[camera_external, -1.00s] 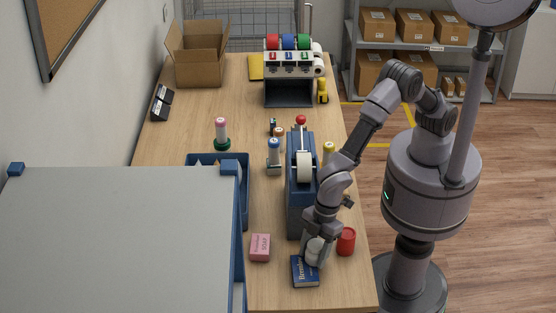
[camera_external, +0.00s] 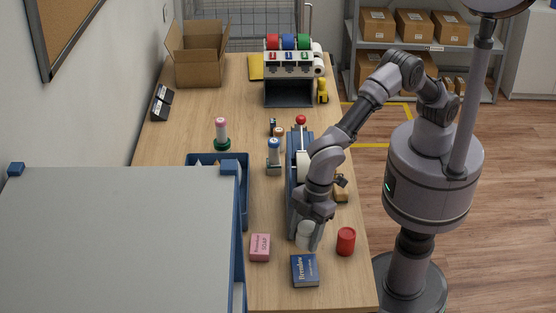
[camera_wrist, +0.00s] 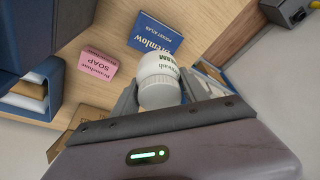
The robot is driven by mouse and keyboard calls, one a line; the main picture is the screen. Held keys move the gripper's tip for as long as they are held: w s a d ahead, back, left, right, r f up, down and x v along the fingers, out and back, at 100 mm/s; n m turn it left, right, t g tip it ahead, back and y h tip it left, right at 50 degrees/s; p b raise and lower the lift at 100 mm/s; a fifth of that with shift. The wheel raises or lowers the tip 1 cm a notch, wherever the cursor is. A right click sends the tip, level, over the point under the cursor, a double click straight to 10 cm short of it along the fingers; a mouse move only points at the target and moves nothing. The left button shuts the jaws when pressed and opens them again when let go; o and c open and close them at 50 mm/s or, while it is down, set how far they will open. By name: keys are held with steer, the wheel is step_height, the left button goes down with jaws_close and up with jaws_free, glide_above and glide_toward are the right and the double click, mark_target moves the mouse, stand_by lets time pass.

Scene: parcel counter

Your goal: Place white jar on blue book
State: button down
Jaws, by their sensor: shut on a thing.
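The white jar (camera_external: 305,234) is held in my gripper (camera_external: 306,230), which is shut on it. In the wrist view the jar (camera_wrist: 159,82) sits between the two fingers, with dark lettering on its side. The blue book (camera_external: 305,270) lies flat on the counter near its front end, in front of the jar. How high the jar is above the counter is hard to tell.
A pink soap box (camera_external: 260,247) lies left of the book, and a red can (camera_external: 346,241) stands right of it. A blue crate (camera_external: 240,205) is at the left.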

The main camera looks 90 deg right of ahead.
mark_target(313, 225)
step_height(313, 225, down, 10)
steer(key=b, duration=0.3)
steer(key=shift+f, duration=0.15)
steer(key=c, duration=0.6)
jaws_free()
steer(key=p+v, duration=0.3)
steer(key=v, duration=0.8)
steer(key=shift+r, duration=0.2)
steer(key=shift+d+r, duration=0.1)
steer(key=shift+r, duration=0.4)
